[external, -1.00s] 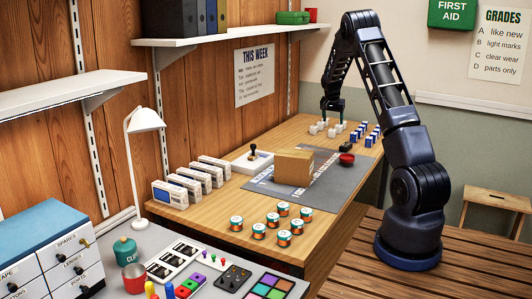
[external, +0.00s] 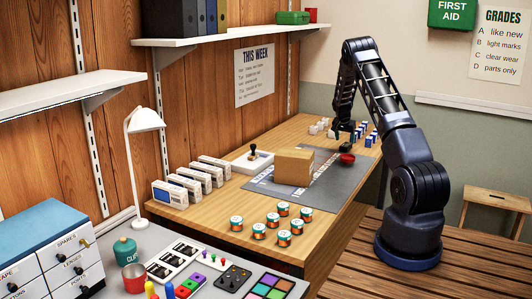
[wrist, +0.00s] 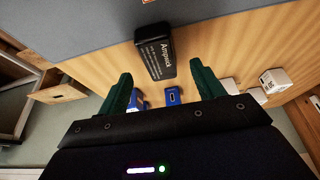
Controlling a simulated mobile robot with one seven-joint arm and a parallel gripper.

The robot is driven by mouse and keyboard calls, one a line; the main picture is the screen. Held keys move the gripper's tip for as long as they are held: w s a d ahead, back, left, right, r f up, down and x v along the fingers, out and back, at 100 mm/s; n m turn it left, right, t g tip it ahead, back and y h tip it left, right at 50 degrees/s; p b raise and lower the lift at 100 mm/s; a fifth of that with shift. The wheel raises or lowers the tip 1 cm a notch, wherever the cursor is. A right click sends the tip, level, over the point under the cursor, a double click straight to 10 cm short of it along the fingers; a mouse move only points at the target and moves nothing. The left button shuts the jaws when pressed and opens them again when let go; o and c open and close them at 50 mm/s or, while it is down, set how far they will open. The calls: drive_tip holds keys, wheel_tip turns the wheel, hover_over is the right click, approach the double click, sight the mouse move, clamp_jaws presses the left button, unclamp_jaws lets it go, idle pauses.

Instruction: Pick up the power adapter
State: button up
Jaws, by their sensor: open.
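A black block with white print reading "Ampack" (wrist: 155,52), seemingly the power adapter, lies on the wooden table near the edge of the grey mat. My gripper (wrist: 161,70) is open, its green fingers to either side below the block in the wrist view, with nothing held between them. In the external view my gripper (external: 345,136) hangs low at the far end of the table, just above and behind the small black block (external: 346,149). I cannot tell the exact height gap.
White cubes (wrist: 272,80) and blue blocks (wrist: 173,96) stand close by on the table. A cardboard box (external: 294,168) stands farther along the mat.

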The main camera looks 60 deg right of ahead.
sight(330, 146)
drive_tip(key=x, duration=0.5)
drive_tip(key=shift+c, duration=0.2)
drive_tip(key=c, duration=1.1)
